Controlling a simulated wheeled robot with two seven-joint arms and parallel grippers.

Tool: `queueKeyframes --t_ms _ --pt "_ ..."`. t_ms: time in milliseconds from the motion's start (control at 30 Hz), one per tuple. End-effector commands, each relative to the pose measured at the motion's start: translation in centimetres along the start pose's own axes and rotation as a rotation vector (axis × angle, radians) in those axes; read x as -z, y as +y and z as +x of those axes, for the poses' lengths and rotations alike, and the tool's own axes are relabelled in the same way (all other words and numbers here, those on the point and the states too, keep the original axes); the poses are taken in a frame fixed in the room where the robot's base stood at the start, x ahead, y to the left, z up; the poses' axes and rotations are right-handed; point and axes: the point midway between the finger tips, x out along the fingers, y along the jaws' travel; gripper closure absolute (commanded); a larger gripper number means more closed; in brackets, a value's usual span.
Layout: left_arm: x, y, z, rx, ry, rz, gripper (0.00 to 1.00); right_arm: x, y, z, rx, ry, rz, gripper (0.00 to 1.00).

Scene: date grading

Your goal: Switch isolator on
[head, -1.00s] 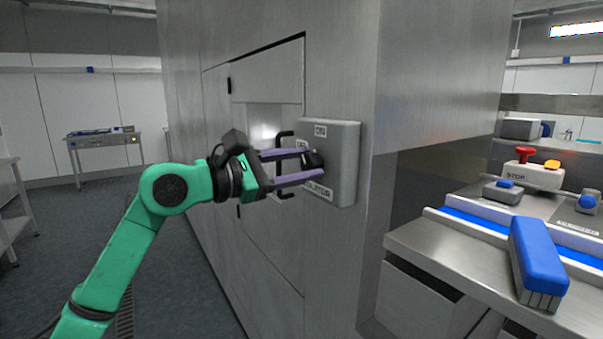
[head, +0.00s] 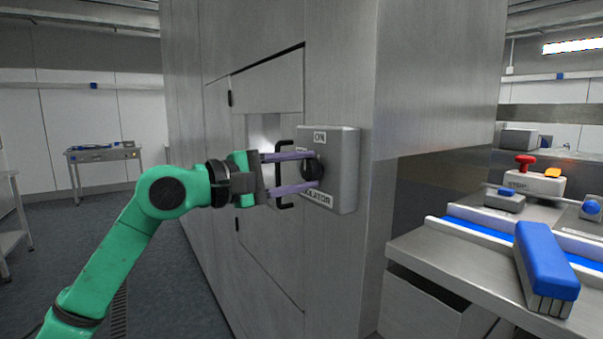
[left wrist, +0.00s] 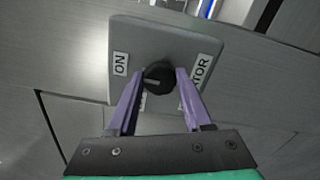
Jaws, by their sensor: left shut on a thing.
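The isolator is a grey box (head: 343,172) on the metal cabinet wall, with a black round knob (head: 312,168) on its front. An ON label (head: 320,137) is above the knob and an ISOLATOR label (head: 316,198) below; another label at the left is mostly hidden by a finger. My left gripper (head: 307,171) is shut on the knob, its purple fingers above and below it. In the left wrist view the knob (left wrist: 158,77) sits between the fingertips, and its pale mark points left, roughly between the ON label (left wrist: 120,63) and the partly hidden label. My right gripper is not in view.
A black handle (head: 284,175) on the cabinet stands just behind my left fingers. At the right, a steel bench (head: 430,259) holds a blue-topped block (head: 545,258) and a red-button stop box (head: 535,182). The floor at the left is open.

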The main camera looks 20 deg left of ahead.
Motion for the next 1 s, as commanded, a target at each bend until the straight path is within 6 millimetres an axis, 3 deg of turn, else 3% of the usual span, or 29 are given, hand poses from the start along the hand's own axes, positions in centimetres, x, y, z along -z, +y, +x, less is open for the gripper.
queueKeyframes --t_ms 367,400,467,833,1000 --pt "0.0 -0.1 0.0 0.003 0.001 0.009 1.0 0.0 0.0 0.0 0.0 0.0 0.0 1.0" --pt "0.0 -0.1 0.0 0.003 0.001 0.009 0.43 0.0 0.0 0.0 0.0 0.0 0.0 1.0" --pt "0.0 -0.1 0.0 0.002 0.001 0.009 0.2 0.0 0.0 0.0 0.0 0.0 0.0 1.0" --pt "0.1 -0.1 -0.3 0.0 0.001 0.007 0.2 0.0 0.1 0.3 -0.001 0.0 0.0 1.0" --pt "0.2 -0.5 -3.1 -0.001 0.004 0.01 0.2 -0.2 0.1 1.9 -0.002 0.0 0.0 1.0"
